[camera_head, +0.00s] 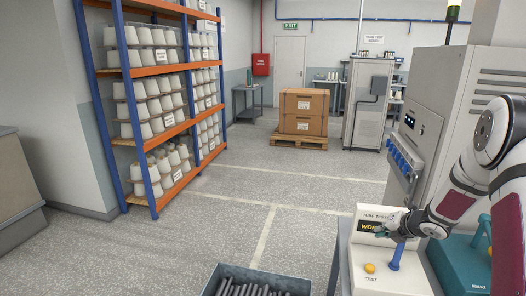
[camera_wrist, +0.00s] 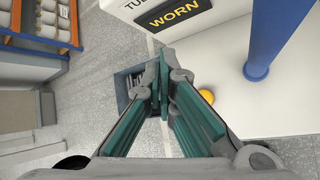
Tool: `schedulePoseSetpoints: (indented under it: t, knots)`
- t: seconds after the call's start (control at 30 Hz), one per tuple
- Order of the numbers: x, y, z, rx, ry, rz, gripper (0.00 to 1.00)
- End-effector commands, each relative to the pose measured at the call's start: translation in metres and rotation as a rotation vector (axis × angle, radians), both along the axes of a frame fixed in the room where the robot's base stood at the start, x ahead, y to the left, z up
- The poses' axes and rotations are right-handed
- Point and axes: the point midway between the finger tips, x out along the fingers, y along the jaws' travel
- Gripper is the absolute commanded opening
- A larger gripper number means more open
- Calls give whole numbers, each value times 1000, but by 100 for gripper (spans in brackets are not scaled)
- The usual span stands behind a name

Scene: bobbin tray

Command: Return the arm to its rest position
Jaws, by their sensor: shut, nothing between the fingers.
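My arm reaches in from the right in the head view, over the tube tester. My gripper (camera_head: 382,232) is in front of the tester's display; in the wrist view my gripper (camera_wrist: 161,88) has its green-padded fingers together with nothing between them. The white tube tester (camera_head: 365,252) has a display (camera_wrist: 192,12) that reads WORN. A blue post (camera_head: 396,257) stands on the tester, and it shows upright in the wrist view (camera_wrist: 268,40). A yellow button (camera_head: 370,268) sits in front of the post.
A dark tray (camera_head: 222,277) of grey tubes stands at the bottom. A teal machine (camera_head: 452,262) is right of the tester, below my arm. A grey cabinet (camera_head: 440,90) stands behind. A shelf (camera_head: 150,71) of white cones is at the left. The middle floor is clear.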

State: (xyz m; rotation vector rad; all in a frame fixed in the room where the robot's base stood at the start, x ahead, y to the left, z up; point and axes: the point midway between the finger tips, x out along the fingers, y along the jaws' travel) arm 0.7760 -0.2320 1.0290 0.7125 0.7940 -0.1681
Motion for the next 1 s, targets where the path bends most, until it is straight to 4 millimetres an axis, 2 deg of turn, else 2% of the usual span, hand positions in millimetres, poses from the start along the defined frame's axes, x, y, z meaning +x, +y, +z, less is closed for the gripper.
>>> schedulePoseSetpoints:
  t: [0.03, 0.23, 0.37, 0.5, 0.6, 0.73, 0.9, 1.0]
  knots:
    - [5, 2, 29, 9, -8, -72, 0]
    - [-3, 11, 120, 117, -26, -420, 0]
    - [-23, 24, 171, 221, -46, -638, 0]
    - [-56, 43, 218, 360, -69, -864, 0]
    - [-86, 60, 244, 475, -80, -1018, 0]
    - [-130, 85, 270, 639, -83, -1210, 0]
    - [-193, 122, 288, 869, -53, -1444, 0]
    - [-233, 145, 291, 1006, -14, -1574, 0]
